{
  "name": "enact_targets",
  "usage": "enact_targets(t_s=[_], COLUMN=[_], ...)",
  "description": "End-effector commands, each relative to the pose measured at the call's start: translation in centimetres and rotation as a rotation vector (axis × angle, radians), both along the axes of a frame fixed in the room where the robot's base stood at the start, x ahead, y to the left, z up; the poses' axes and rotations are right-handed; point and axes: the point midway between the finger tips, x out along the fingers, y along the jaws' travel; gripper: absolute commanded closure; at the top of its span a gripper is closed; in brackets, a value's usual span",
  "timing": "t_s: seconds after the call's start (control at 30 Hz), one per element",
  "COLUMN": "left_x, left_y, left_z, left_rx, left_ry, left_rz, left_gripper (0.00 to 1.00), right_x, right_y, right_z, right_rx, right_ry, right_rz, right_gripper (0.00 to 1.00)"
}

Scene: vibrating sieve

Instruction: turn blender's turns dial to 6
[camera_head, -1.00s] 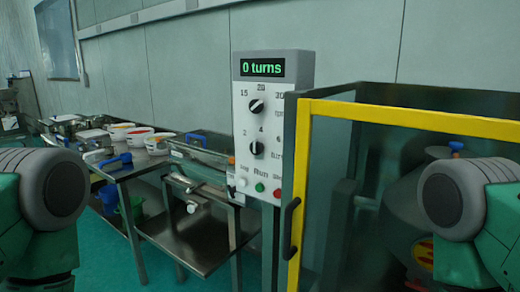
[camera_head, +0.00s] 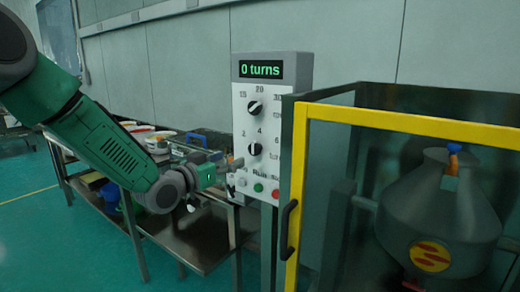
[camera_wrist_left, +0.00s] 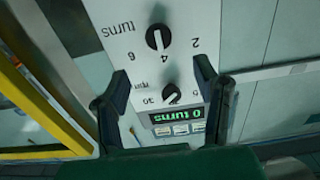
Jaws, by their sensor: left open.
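The turns dial (camera_head: 255,149) is the lower black knob on the front of the white control panel, with 2, 4 and 6 around it. In the left wrist view the panel shows upside down; the turns dial (camera_wrist_left: 157,38) has a white pointer line roughly in line with the 4. The display (camera_head: 262,69) reads "0 turns". My left gripper (camera_head: 235,171) is open and empty, in front of the panel and left of and below the dial in the head view. In the wrist view its fingers (camera_wrist_left: 160,72) are spread, with the dial just beyond the tips. My right gripper is out of view.
The upper rpm dial (camera_head: 255,107) sits above the turns dial. Buttons (camera_head: 259,187) line the panel's lower part. A yellow-framed enclosure (camera_head: 410,119) with a grey vessel (camera_head: 440,213) stands close on the right. A metal table (camera_head: 205,240) with containers stands behind my left arm.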

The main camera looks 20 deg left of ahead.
Motion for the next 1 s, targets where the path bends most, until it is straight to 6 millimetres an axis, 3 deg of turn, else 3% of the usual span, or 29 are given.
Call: enact_targets(t_s=[0.3,0.5,0.7,1.0], left_x=[6.4,9.3,10.6,10.8], left_y=[-2.5,-3.5,-4.0,-4.1], left_z=[0.0,-0.1,0.0,-0.1], left_rx=[0.001,0.001,0.000,0.000], left_ry=[0.001,0.002,0.002,0.003], left_rz=[-0.001,-0.001,0.000,0.000], left_gripper=[0.45,0.45,0.45,0.45], right_x=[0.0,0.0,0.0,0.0], right_y=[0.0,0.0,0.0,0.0], right_z=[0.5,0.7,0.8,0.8], right_rx=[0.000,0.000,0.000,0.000], right_ry=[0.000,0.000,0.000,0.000], right_rz=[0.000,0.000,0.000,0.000], right_gripper=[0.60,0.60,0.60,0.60])
